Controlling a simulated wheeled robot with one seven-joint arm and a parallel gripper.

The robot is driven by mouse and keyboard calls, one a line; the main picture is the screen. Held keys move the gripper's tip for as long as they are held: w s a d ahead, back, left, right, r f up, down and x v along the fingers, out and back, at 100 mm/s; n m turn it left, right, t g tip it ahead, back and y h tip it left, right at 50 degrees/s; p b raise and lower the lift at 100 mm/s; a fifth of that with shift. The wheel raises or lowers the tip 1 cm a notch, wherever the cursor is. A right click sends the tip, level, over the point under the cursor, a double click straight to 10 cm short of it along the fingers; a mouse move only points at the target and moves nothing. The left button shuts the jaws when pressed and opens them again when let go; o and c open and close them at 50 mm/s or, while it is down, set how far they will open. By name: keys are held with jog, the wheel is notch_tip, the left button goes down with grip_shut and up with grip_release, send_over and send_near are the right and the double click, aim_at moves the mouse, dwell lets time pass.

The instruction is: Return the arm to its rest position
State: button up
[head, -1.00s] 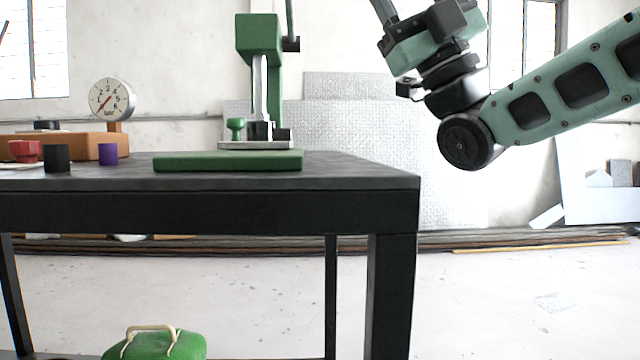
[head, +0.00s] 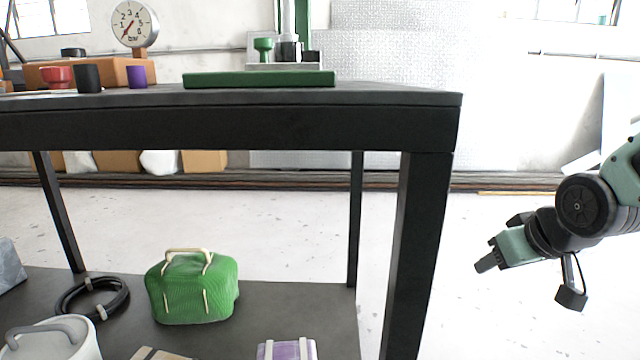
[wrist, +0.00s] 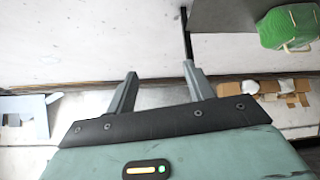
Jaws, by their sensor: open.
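My gripper (head: 486,264) is at the right of the head view, low and to the right of the table's front right leg, clear of the table (head: 300,125). In the wrist view my gripper (wrist: 160,82) shows two grey fingers spread apart with nothing between them. Floor and wall show beyond the fingers. My arm comes in from the right edge of the head view, with the gripper pointing left and slightly down.
On the table are a green plate (head: 258,79), a dial gauge (head: 134,23), a black cup (head: 88,78) and a purple cup (head: 136,76). A green bag (head: 192,288) and a black cable coil (head: 92,298) lie on the lower shelf. Floor between table leg and gripper is free.

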jog(key=s+d+f+m+g, duration=0.15)
jog(key=s+f+g, duration=0.4)
jog(key=s, duration=0.55)
jog(key=s+a+r+n+g, duration=0.1)
jog(key=s+a+n, duration=0.2)
jog(key=s+a, duration=0.45)
jog(key=s+a+r+n+g, duration=0.1)
jog(key=s+a+n, duration=0.3)
jog(key=a, duration=0.6)
notch_tip(320, 180, up, 38)
jog(key=s+p, duration=0.1)
jog(key=p, duration=3.7)
jog(key=shift+a+f, duration=0.2)
